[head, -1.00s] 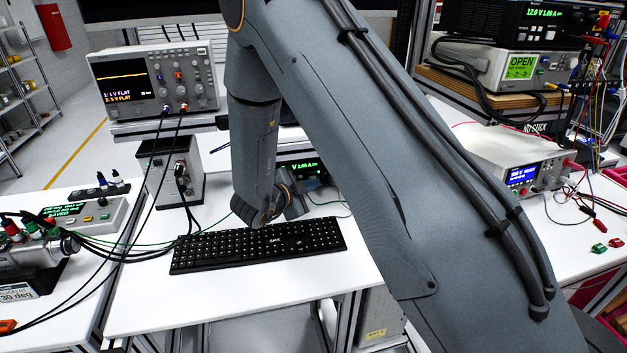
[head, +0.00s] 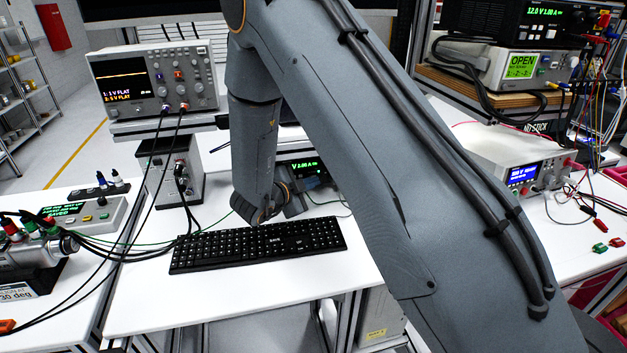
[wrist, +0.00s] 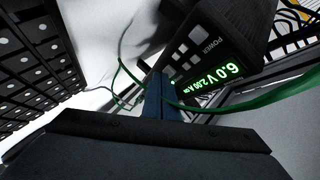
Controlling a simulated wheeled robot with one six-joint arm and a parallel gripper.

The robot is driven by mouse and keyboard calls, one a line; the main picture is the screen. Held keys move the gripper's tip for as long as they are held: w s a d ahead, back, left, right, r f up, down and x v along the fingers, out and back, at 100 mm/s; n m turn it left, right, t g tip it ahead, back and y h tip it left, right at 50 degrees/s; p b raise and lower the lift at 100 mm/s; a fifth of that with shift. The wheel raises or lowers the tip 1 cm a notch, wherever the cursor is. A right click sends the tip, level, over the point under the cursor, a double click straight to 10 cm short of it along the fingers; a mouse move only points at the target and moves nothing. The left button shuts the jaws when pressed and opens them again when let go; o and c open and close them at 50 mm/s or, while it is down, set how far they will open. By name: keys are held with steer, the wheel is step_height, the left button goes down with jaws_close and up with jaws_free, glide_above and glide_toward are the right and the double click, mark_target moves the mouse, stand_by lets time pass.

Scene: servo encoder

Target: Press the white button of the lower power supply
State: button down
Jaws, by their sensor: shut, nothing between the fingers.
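The lower power supply (wrist: 231,30) is a dark box with a green display reading 6.0 V 2.00 A. It stands tilted in the wrist view, upper right of centre. A pale button (wrist: 198,34) shows beside its POWER label, with another pale square near it. In the head view the same supply (head: 303,165) stands behind the keyboard, partly hidden by my arm. My gripper (wrist: 158,82) is shut and empty, its bluish fingers pointing at the supply's front near the pale squares. I cannot tell whether they touch it. In the head view my wrist hides the fingertips.
A black keyboard (head: 258,245) lies on the white desk in front. A grey box (head: 172,170) and an oscilloscope (head: 150,80) stand to the left. Another supply (head: 545,15) sits high at right.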

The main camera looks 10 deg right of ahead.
stand_by(0.8)
steer(key=shift+s+r, duration=0.1)
steer(key=shift+s, duration=0.35)
steer(key=shift+s+r+p, duration=0.15)
steer(key=shift+s+p, duration=0.35)
steer(key=shift+s, duration=0.5)
steer(key=shift+s+r+p, duration=0.2)
steer(key=shift+s+p, duration=0.3)
steer(key=shift+s, duration=0.45)
steer(key=shift+s+r+p, duration=0.15)
steer(key=shift+s+p, duration=0.35)
steer(key=shift+s, duration=0.5)
